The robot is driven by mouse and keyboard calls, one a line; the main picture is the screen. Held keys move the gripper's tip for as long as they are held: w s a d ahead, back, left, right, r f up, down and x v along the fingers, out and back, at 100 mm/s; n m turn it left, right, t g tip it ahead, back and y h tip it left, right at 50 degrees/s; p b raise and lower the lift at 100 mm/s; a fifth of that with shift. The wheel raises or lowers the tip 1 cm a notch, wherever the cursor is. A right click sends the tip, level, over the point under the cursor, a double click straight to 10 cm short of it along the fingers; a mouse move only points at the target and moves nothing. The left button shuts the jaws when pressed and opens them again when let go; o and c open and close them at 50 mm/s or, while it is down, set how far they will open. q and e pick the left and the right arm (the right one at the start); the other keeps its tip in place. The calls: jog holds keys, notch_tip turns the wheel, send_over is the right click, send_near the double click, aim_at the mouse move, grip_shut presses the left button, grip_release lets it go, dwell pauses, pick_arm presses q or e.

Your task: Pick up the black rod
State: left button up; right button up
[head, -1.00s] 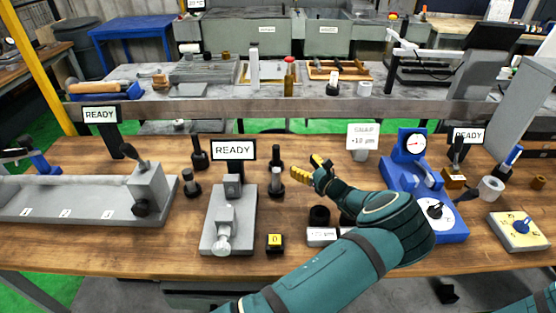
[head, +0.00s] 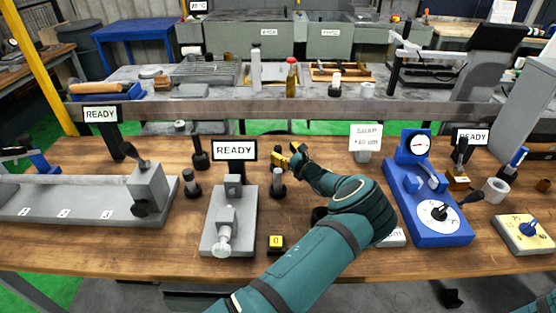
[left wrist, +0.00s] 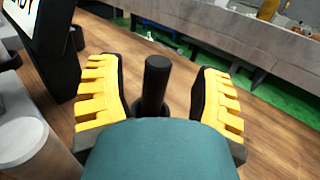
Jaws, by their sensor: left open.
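The black rod (left wrist: 157,80) stands upright in a dark round base in the left wrist view, between the two yellow-padded fingers. My left gripper (left wrist: 158,92) is open, with a gap on each side of the rod, so it is around it and not closed on it. In the head view my left gripper (head: 286,157) is at the middle of the bench, and it mostly hides this rod. My right gripper is not in view.
A grey-topped post (head: 277,183) stands just in front of my left gripper. A READY sign (head: 234,151) and grey fixture (head: 229,220) are to the left. A blue gauge stand (head: 428,190) is to the right. A yellow-faced block (head: 276,242) lies nearer the front.

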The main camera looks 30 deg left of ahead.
aim_at(281, 149)
pick_arm(q)
jog(key=x, duration=0.3)
jog(key=shift+a, duration=0.15)
grip_shut()
